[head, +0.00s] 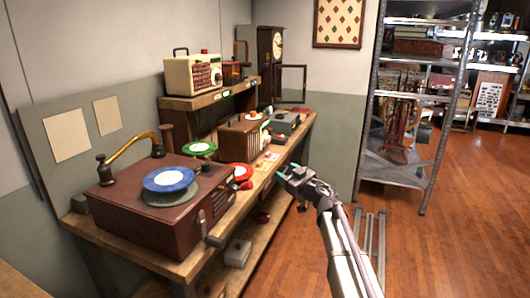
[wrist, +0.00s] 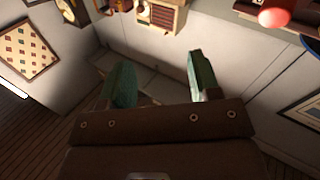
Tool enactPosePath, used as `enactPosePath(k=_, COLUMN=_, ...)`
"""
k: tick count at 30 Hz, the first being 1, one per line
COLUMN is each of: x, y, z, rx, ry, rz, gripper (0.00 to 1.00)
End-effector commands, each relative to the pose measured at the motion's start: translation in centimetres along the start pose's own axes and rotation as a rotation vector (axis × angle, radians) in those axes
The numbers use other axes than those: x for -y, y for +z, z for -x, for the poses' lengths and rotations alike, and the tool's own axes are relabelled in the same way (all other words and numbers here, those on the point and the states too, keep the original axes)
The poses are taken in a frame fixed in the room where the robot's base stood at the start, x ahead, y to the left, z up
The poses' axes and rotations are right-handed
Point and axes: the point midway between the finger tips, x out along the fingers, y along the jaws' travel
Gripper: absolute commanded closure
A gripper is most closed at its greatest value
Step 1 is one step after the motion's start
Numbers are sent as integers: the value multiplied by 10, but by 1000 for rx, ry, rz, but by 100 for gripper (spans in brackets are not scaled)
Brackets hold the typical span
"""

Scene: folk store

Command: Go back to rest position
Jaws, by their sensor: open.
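My gripper (head: 288,174) is in the middle of the head view, in the air by the front edge of the wooden workbench (head: 302,150). Its two green-tipped fingers also show in the wrist view (wrist: 160,82), spread apart with nothing between them. My arm reaches up from the lower right of the head view. A brown record player (head: 130,212) with a blue disc (head: 169,179) on its platter stands on the bench at the left.
A green disc (head: 199,148) and a red disc (head: 237,171) lie on the bench. A cream radio (head: 193,73) stands on the raised shelf. A metal rack (head: 450,120) stands at the right. The wooden floor (head: 470,230) is open at the lower right.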

Motion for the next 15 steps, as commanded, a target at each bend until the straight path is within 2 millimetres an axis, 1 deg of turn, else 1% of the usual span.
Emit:
enactPosePath(k=1, x=-22, y=-3, z=17, rx=7, ry=186, rz=38, gripper=43)
enactPosePath(k=2, x=-39, y=-3, z=30, rx=34, ry=317, rz=59, gripper=43)
enactPosePath(k=3, x=-58, y=0, z=51, rx=98, ry=480, rz=72, gripper=43)
enactPosePath(k=5, x=-75, y=12, z=90, rx=249, ry=688, rz=60, gripper=43)
enactPosePath(k=6, x=-79, y=25, z=120, rx=384, ry=796, rz=32, gripper=43)
enactPosePath(k=7, x=-76, y=35, z=143, rx=499, ry=856, rz=1, gripper=43)
enactPosePath(k=8, x=-69, y=46, z=167, rx=623, ry=897, rz=-38, gripper=43)
enactPosePath(k=9, x=-51, y=60, z=199, rx=801, ry=917, rz=-99, gripper=43)
enactPosePath(k=10, x=-34, y=69, z=222, rx=936, ry=905, rz=-153, gripper=43)
enactPosePath(k=11, x=-13, y=75, z=243, rx=1063, ry=874, rz=-207, gripper=43)
enactPosePath(k=12, x=17, y=80, z=268, rx=1218, ry=806, rz=-281, gripper=43)
enactPosePath(k=14, x=63, y=79, z=300, rx=1409, ry=669, rz=-387, gripper=43)
enactPosePath(k=15, x=92, y=73, z=317, rx=1503, ry=572, rz=-452, gripper=43)
